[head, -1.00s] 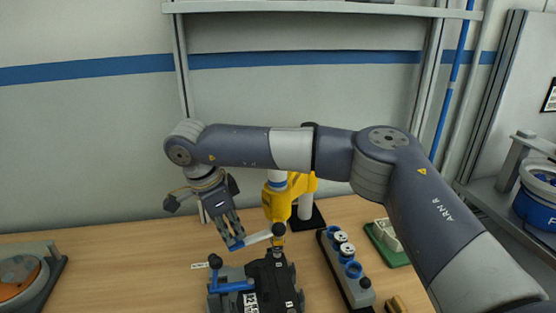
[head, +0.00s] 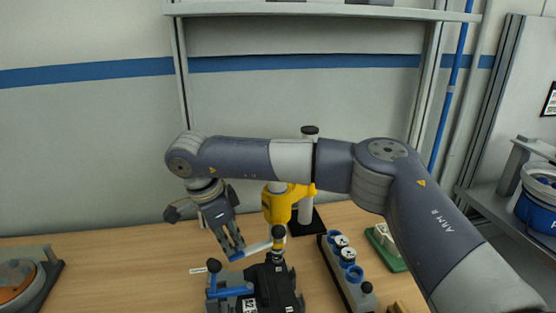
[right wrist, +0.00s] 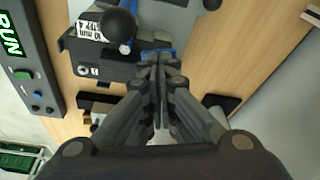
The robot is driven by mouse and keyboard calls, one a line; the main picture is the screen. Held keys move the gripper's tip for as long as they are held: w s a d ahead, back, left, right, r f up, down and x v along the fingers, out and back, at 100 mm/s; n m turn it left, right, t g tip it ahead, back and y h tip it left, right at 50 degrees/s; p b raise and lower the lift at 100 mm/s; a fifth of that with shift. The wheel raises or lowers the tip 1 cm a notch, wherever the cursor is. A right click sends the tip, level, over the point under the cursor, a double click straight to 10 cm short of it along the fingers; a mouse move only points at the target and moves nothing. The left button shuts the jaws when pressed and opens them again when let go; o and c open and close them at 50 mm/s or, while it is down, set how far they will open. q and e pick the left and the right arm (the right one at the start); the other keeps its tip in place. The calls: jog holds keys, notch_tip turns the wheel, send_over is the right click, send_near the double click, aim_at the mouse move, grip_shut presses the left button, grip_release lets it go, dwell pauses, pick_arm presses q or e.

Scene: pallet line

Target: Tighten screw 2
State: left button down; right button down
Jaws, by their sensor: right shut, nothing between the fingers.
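In the right wrist view the fingertips (right wrist: 158,62) meet near a blue edge of the fixture. I cannot make out screw 2. My left gripper is not in view.
A yellow tool (head: 278,205) on a stand is behind the fixture. A rack with blue rings (head: 348,268) and a green tray (head: 386,246) lie to its right. The wrist view shows a box reading RUN (right wrist: 28,62).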

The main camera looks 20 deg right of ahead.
jog(key=shift+f, duration=0.15)
jog(key=shift+s+f+b, duration=0.1)
jog(key=shift+f+b, duration=0.45)
jog(key=shift+b, duration=0.15)
dwell(2.0)
jog(key=shift+r, duration=0.1)
notch_tip(320, 180, up, 9)
jog(key=p, duration=0.5)
jog(key=shift+p, duration=0.3)
dwell(0.4)
jog(key=shift+r, duration=0.15)
